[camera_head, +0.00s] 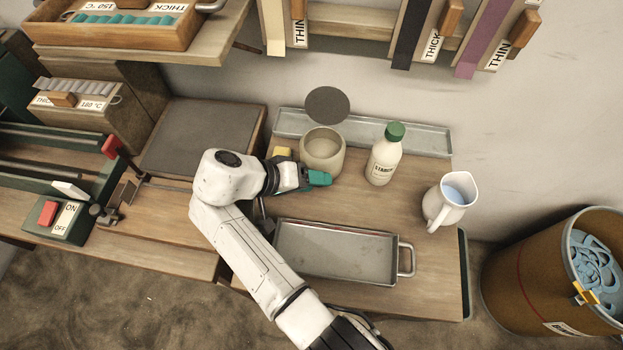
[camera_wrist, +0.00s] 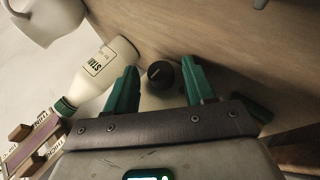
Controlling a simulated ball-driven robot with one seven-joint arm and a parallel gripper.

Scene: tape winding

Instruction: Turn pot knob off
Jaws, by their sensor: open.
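The beige round pot (camera_head: 322,160) stands on the wooden table in the head view, open at the top, with a dark round lid (camera_head: 327,104) behind it. My gripper (camera_head: 318,178) is low at the pot's front side. In the wrist view my gripper (camera_wrist: 158,68) has its two green fingers apart. A dark round knob (camera_wrist: 160,75) shows between the fingers, with visible gaps on both sides. I cannot tell its setting. The knob is hidden in the head view behind my gripper.
A white bottle with a green cap (camera_head: 384,160) stands right of the pot, and a white jug (camera_head: 450,198) farther right. A metal tray with a handle (camera_head: 407,262) lies in front. A long shallow tray (camera_head: 430,140) runs behind. A yellow block (camera_head: 282,153) sits left of the pot.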

